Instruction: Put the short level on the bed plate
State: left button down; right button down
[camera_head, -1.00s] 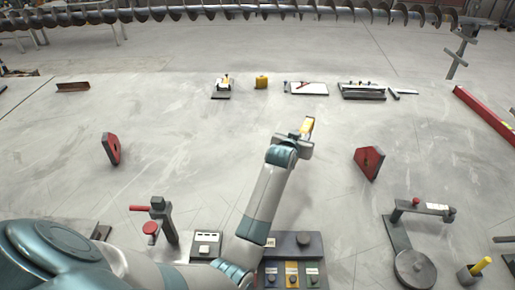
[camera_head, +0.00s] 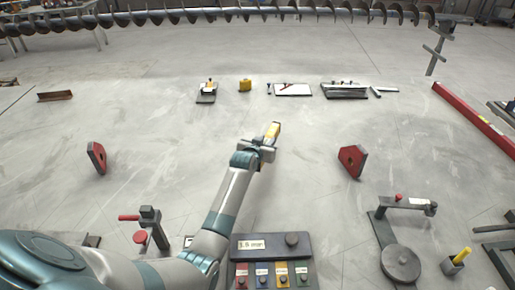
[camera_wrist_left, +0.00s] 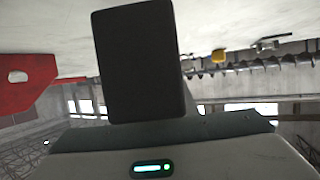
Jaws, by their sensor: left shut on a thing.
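My left gripper (camera_head: 262,145) is over the middle of the wide grey surface. It is shut on a short yellow thing that I take for the short level (camera_head: 273,130), which points away from me and slightly right. The gripper hides its near part. I cannot tell whether the level touches the surface. The wide pale-grey surface (camera_head: 200,190) looks like the bed plate, though I cannot be sure. In the left wrist view a dark block (camera_wrist_left: 140,65) fills the middle; I cannot tell whether it is a finger or the held thing. My right gripper is not in view.
Red angled blocks stand left (camera_head: 97,158) and right (camera_head: 351,160). A yellow block (camera_head: 245,85) and a white board (camera_head: 293,90) lie farther back. A control box (camera_head: 270,246) and a clamp stand (camera_head: 398,230) are in front. The surface around the gripper is clear.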

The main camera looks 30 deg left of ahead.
pick_arm(q)
jog(key=a+f, duration=0.1)
jog(key=a, duration=0.1)
jog(key=a+f, duration=0.1)
jog(key=a, duration=0.1)
jog(key=shift+w+f, duration=0.1)
jog(key=shift+f+p, duration=0.6)
jog(key=shift+f, duration=1.4)
jog(key=shift+f, duration=0.15)
jog(key=c, duration=1.4)
grip_release()
